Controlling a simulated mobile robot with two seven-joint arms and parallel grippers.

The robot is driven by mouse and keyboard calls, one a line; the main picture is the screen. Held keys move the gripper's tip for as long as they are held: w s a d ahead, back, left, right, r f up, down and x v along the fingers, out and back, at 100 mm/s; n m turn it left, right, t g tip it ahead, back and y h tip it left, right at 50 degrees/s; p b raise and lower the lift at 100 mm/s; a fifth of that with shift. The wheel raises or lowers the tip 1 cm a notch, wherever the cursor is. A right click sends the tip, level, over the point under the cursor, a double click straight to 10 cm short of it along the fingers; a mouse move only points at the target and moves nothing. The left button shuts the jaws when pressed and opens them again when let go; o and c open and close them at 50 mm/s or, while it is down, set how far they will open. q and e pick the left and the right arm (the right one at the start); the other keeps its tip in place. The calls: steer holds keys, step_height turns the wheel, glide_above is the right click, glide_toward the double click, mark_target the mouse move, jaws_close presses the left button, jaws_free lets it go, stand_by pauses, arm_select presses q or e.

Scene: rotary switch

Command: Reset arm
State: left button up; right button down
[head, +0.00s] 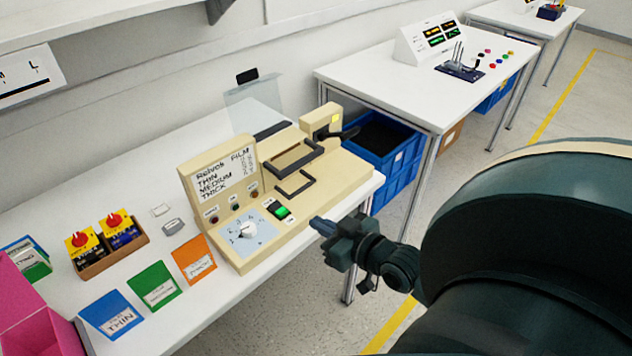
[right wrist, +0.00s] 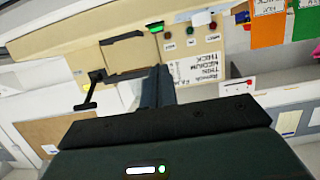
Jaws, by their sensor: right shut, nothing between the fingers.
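My right gripper (head: 325,228) is shut and empty. In the head view it is just off the front right edge of the beige machine, near the green switch and apart from it. Its closed fingers (right wrist: 158,88) also show in the right wrist view, with the machine's panel behind them. The beige machine (head: 330,190) stands on the white table and has a rotary dial (head: 246,231), a lit green switch (head: 282,212) and an upright label panel (head: 225,177). The label panel also shows upside down in the right wrist view (right wrist: 198,62). My left gripper is not in view.
Blue, green and orange cards (head: 194,260) stand along the table's front edge. A cardboard box (head: 112,254) with yellow and blue items and a pink box (head: 25,305) are at left. The floor right of the table is open.

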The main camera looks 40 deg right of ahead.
stand_by(0.5)
steer(key=s+a+f+n+g+y, duration=0.1)
steer(key=s+a+f+g, duration=0.1)
steer(key=s+a+f, duration=0.2)
steer(key=s+a+f+g, duration=0.2)
steer(key=s+a+f, duration=0.2)
steer(key=a+f, duration=0.4)
steer(key=a, duration=0.4)
steer(key=shift+a+n+g+y, duration=0.15)
steer(key=shift+n+g+y, duration=0.15)
steer(key=shift+n+y, duration=0.1)
